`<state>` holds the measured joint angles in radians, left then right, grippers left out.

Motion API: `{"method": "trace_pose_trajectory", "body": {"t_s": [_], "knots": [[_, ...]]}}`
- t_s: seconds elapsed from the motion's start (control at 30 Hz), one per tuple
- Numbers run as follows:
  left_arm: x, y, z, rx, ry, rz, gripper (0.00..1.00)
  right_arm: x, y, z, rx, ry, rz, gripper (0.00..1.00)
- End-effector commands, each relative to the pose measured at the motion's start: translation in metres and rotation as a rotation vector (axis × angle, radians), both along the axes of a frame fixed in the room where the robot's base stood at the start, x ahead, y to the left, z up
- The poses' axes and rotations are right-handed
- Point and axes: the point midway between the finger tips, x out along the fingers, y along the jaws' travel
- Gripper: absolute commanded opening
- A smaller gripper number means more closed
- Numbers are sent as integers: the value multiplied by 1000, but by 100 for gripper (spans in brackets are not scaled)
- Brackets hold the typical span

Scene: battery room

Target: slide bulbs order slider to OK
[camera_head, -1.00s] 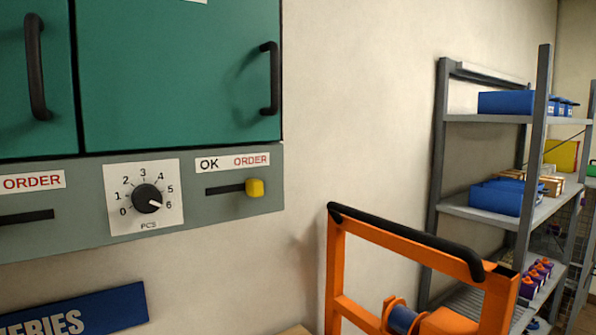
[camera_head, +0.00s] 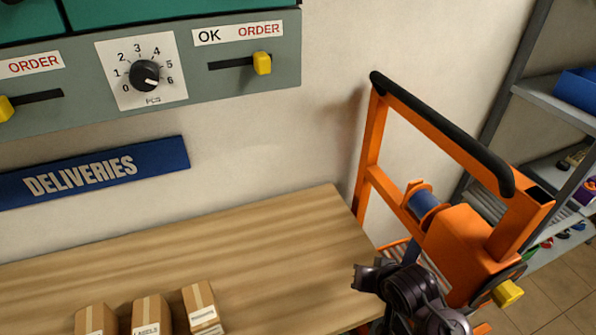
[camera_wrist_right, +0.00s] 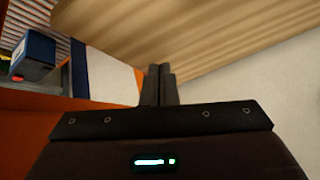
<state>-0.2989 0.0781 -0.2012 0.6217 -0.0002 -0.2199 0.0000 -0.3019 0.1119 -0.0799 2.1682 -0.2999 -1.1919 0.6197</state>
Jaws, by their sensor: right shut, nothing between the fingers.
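A grey panel (camera_head: 215,95) on the wall carries two sliders with yellow knobs. The right slider's knob (camera_head: 262,63) is at the right end of its dark slot, under the red ORDER label; OK is printed to its left. The left slider's knob (camera_head: 6,108) is at the left of its slot, by the picture edge. No bulbs label is visible. My right gripper (camera_head: 362,278) is shut and empty over the table's right side, well below the panel and apart from it. Its closed fingers also show in the right wrist view (camera_wrist_right: 158,84). My left gripper is out of view.
A dial (camera_head: 145,75) sits between the sliders. A blue DELIVERIES sign (camera_head: 95,172) hangs below. The wooden table (camera_head: 270,240) holds small cartons (camera_head: 150,314) at the front. An orange frame with a black handle (camera_head: 440,130) stands close to my right arm.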

Motion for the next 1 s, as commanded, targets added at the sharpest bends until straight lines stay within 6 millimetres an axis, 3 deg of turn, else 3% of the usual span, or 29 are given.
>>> {"method": "trace_pose_trajectory", "body": {"t_s": [0.03,0.2,0.4,0.7,0.8,1.0], "knots": [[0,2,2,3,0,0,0,17,3,29,51,-64,-36,0],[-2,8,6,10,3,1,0,52,18,115,264,-230,-143,0],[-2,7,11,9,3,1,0,69,37,213,538,-368,-212,0],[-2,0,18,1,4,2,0,53,62,338,939,-442,-235,0],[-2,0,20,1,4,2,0,41,69,371,1057,-433,-233,0],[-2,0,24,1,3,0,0,18,77,413,1229,-386,-232,0]]}}
